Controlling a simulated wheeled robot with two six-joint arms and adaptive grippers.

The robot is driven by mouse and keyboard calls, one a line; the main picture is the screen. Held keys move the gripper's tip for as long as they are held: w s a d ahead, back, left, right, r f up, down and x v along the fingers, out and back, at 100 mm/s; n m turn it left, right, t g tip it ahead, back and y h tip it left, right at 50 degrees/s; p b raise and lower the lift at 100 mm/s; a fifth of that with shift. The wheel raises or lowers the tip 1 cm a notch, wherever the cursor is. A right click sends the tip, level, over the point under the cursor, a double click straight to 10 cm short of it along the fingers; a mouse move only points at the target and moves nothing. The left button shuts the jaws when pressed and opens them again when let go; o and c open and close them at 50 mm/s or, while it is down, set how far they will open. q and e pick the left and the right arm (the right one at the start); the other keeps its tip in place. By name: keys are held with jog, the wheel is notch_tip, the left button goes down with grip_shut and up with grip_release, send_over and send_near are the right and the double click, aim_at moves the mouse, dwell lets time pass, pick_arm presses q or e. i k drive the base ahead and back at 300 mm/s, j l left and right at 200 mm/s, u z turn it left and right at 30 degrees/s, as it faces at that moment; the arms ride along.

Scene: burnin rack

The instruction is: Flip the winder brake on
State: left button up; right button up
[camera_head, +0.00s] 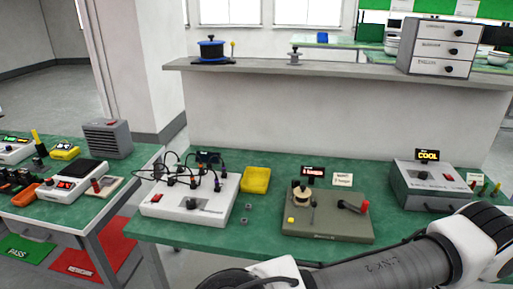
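The winder is a grey-olive box (328,226) on the green-topped bench in the middle. A pale spool (301,195) stands on its left part. A thin upright lever (313,212) is just right of the spool, and a small yellow block (291,220) is at the front left. A dark crank arm with a red handle (364,207) is on its right. I cannot read which part is the brake or its setting. A display with red text (312,172) and a white card (342,180) stand behind. Neither gripper is in view; only links of my arm show at bottom right.
A grey box with a "COOL" display (428,155) is to the right. A raised shelf (340,71) runs behind. A second bench (130,162) stands at the left.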

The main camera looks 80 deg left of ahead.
aim_at(313, 204)
jog(key=u, duration=2.05)
